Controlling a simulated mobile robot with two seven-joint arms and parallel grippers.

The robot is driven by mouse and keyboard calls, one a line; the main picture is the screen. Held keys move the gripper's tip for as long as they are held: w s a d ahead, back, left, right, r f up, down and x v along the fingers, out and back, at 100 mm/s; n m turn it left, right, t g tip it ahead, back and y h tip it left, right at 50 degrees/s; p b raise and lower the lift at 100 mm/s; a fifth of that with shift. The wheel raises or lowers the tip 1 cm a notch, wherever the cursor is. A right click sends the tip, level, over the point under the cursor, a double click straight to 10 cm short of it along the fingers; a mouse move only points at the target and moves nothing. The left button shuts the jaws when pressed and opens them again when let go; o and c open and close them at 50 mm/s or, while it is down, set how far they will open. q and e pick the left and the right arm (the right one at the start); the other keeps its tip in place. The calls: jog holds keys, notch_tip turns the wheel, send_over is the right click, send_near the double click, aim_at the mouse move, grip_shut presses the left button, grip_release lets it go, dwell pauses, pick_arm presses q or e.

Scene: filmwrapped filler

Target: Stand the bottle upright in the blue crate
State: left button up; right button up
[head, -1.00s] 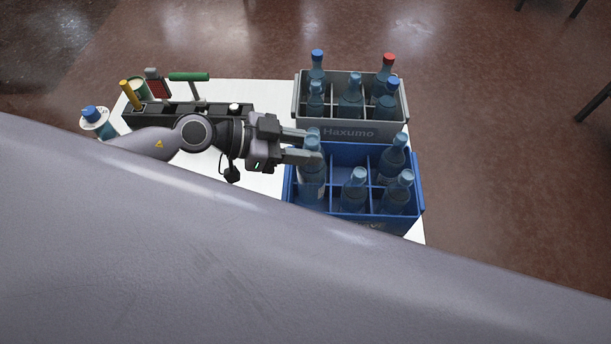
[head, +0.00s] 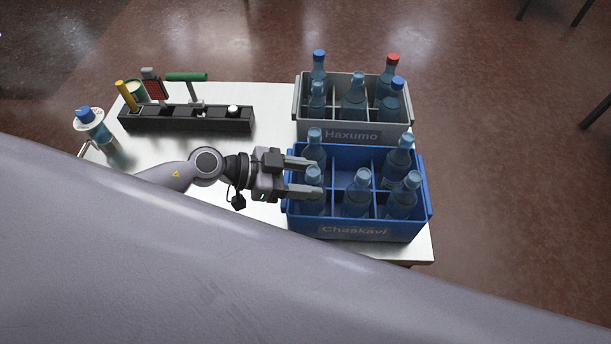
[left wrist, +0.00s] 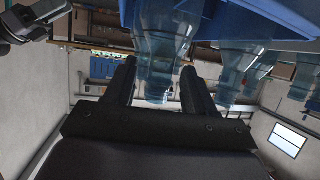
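The back-middle compartment looks empty. My left gripper (head: 309,177) reaches in from the left, its fingers apart on either side of the front-left bottle's top. In the left wrist view, a bottle (left wrist: 168,45) shows between the spread fingers, with gaps beside its neck.
A grey crate (head: 352,132) with several bottles stands directly behind the blue one. A black tool holder (head: 185,121) and a blue-capped bottle (head: 90,125) are at the table's left. White table surface is clear between holder and arm.

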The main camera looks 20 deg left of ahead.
dwell(0.3)
pick_arm(q)
jog(key=v, duration=1.2)
jog(key=s+f+n+t+y, duration=0.1)
jog(key=s+f+n+y, duration=0.1)
jog(key=f+n+y, duration=0.1)
jog(key=s+d+f+n+t+y, duration=0.1)
jog(key=s+f+n+t+y, duration=0.1)
jog(key=f, duration=0.4)
jog(key=s+d+f+n+t+y, duration=0.1)
jog(key=s+f+n+y, duration=0.1)
jog(key=f+n+y, duration=0.2)
jog(key=shift+s+d+f+n+t+y, duration=0.2)
jog(key=shift+s+f+n+t+y, duration=0.2)
jog(key=shift+f+n, duration=0.3)
jog(key=shift+s+d+f, duration=0.1)
jog(key=shift+s+f, duration=0.2)
jog(key=shift+s, duration=0.05)
